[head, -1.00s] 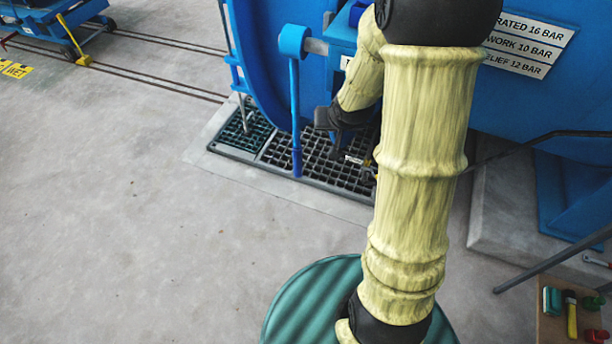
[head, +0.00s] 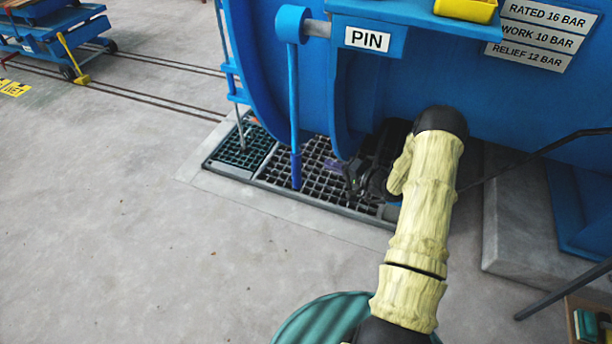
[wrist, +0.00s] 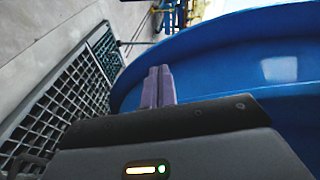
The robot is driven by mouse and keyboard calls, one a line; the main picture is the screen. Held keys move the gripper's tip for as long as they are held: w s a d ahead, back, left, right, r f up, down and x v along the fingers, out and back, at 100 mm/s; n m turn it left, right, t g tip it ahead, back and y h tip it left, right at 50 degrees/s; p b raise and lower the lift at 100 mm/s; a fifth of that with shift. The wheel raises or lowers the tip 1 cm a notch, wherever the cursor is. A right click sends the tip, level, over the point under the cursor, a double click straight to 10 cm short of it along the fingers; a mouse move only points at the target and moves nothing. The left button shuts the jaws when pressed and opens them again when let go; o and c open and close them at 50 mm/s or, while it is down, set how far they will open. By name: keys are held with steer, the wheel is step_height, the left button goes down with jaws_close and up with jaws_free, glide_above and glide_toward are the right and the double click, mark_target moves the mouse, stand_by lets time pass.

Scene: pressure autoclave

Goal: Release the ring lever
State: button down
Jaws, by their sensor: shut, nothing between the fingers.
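The ring lever (head: 294,100) is a blue bar that hangs straight down from a round blue hub, with a darker blue grip at its lower end over the floor grating. My gripper (head: 343,168) is low beside the blue vessel, to the right of the lever's grip and apart from it in the head view. In the wrist view my gripper (wrist: 158,85) shows its two purple-grey fingers pressed together with nothing between them. The lever cannot be made out clearly in the wrist view.
The blue vessel (head: 480,95) fills the upper right, with a PIN label (head: 374,39) and a rating plate (head: 540,35). The floor grating (head: 240,148) lies beneath. A blue cart (head: 55,35) stands far left. Open concrete floor lies front left.

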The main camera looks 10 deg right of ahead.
steer(key=s+f+y, duration=0.1)
steer(key=s+f+m+y, duration=0.1)
steer(key=shift+s+d, duration=0.2)
steer(key=shift+s, duration=0.1)
steer(key=b+x, duration=0.2)
steer(key=x, duration=0.8)
steer(key=s, duration=0.1)
steer(key=s+a, duration=0.1)
steer(key=s, duration=0.1)
steer(key=shift+s+a+r, duration=0.25)
steer(key=shift+s+a, duration=0.05)
steer(key=shift+s, duration=0.15)
